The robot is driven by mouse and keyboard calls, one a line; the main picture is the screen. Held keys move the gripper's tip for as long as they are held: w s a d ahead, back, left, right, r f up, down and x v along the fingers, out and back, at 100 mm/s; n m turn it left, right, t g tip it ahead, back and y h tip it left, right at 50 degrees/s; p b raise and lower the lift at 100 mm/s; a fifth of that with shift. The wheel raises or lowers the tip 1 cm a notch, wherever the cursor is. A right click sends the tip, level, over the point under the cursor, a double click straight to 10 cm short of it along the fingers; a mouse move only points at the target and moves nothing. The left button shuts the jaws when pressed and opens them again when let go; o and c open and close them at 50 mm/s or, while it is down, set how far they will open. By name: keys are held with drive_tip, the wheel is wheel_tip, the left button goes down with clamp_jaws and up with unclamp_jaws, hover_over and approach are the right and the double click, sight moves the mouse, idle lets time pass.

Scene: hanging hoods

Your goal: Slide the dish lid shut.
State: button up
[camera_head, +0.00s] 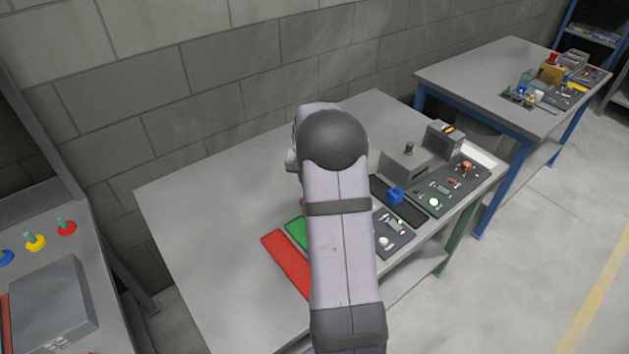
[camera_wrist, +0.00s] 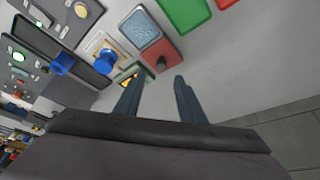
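In the head view my arm hides the gripper and nearly all of the dish.
A blue knob (camera_wrist: 105,61) on a plate stands left of the slab. Another blue knob (camera_head: 396,194) sits on a dark track. Green (camera_head: 297,233) and red (camera_head: 285,262) strips lie left of my arm. The grey table's left side (camera_head: 200,210) is clear.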

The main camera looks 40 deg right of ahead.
drive_tip(key=shift+a, duration=0.15)
drive_tip(key=shift+f, duration=0.1)
drive_tip(key=shift+p+x, duration=1.15)
drive_tip(key=shift+x, duration=2.45)
clamp_jaws()
